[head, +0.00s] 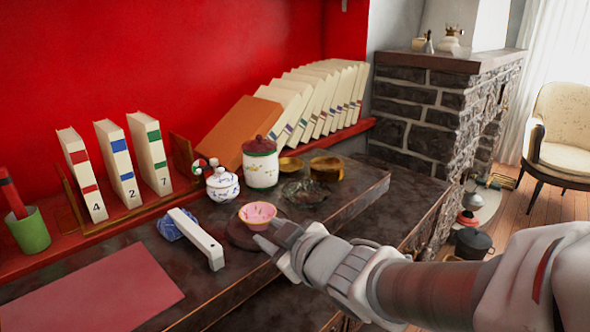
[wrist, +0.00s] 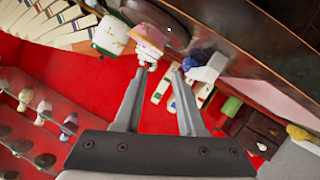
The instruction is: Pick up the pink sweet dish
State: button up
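The pink sweet dish (head: 258,211) is a small bowl with colored specks inside. It sits upright on a dark round board (head: 238,238) near the front of the dark shelf top. In the wrist view the dish (wrist: 149,34) shows beyond the fingertips, nearer the left finger. My gripper (head: 269,236) is at the dish's near right side in the head view. Its two fingers are spread apart with nothing between them in the wrist view (wrist: 159,72). Whether a finger touches the dish, I cannot tell.
A white lidded sugar bowl (head: 222,184) and a white jar with a dark red lid (head: 260,165) stand behind the dish. A glass dish (head: 305,193) is at right. A white-handled object (head: 198,238) lies at left. A red mat (head: 95,292) covers the front left.

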aim_at(257, 225)
jog(key=p+x, duration=0.3)
jog(key=shift+w+a+r, duration=0.15)
jog(key=shift+w+a, duration=0.15)
jog(key=shift+a, duration=0.05)
jog(key=shift+w+a+p, duration=0.15)
jog(key=shift+w+p, duration=0.05)
jog(key=shift+p, duration=0.9)
jog(key=shift+w+p, duration=0.15)
jog(key=shift+p, duration=0.8)
jog(key=p, duration=0.2)
jog(key=shift+w+f+p, duration=0.2)
jog(key=shift+f+p, duration=0.1)
jog(key=shift+w+a+f+b, duration=0.5)
jog(key=shift+w+f, duration=0.15)
jog(key=shift+w, duration=0.1)
jog(key=shift+b+x, duration=0.35)
jog(key=shift+x, duration=2.45)
jog(key=shift+r, duration=0.1)
